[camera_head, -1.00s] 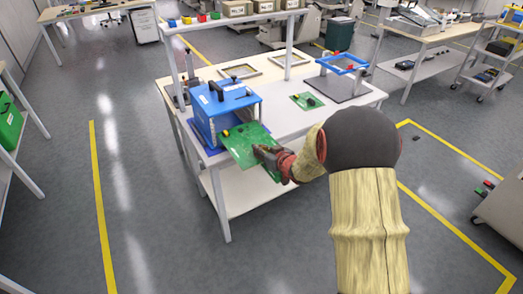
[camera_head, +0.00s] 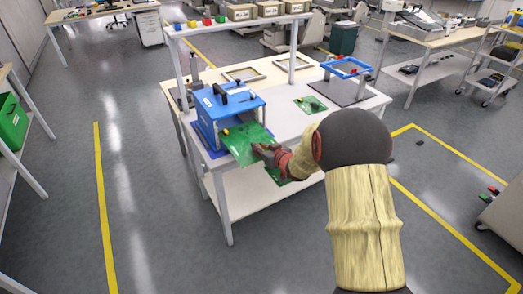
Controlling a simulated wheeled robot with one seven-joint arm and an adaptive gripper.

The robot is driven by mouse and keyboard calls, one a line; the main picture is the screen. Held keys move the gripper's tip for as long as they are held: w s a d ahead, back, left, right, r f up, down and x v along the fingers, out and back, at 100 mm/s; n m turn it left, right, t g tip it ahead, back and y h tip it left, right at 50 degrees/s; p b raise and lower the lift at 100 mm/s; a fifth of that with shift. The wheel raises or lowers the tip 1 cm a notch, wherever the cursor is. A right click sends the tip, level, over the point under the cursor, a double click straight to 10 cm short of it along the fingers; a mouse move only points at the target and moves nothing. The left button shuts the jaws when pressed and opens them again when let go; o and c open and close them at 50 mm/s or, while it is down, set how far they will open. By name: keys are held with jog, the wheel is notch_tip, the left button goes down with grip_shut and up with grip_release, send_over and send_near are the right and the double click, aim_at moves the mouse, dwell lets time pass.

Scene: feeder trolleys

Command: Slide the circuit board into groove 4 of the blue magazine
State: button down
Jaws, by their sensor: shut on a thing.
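The blue magazine (camera_head: 232,104) stands on the left part of the white workbench, with a dark handle on top and its open front toward me. My gripper (camera_head: 262,150) is shut on the near right edge of the green circuit board (camera_head: 241,146). The board lies roughly flat, and its far edge is at the magazine's opening. I cannot tell which groove it is at or how deep it sits. The groove numbers are too small to read. My arm covers part of the bench's right front.
Another green board (camera_head: 311,104) lies on the bench to the right, beside a blue frame on a grey fixture (camera_head: 346,67). A green item (camera_head: 277,176) shows on the lower shelf. Small boxes (camera_head: 270,8) stand on the upper shelf. The bench top (camera_head: 290,125) between magazine and second board is clear.

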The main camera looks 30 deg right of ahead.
aim_at(245, 136)
jog(key=shift+w+r, duration=0.1)
jog(key=shift+w, duration=0.15)
jog(key=shift+w, duration=0.1)
jog(key=shift+w, duration=1.5)
jog(key=shift+w, duration=0.15)
jog(key=shift+w+p, duration=0.35)
jog(key=shift+w, duration=1.05)
jog(key=shift+w+a, duration=0.1)
jog(key=shift+w, duration=1.45)
jog(key=shift+w+p, duration=0.2)
jog(key=shift+p, duration=0.1)
jog(key=shift+w+a, duration=0.1)
jog(key=shift+w, duration=1.25)
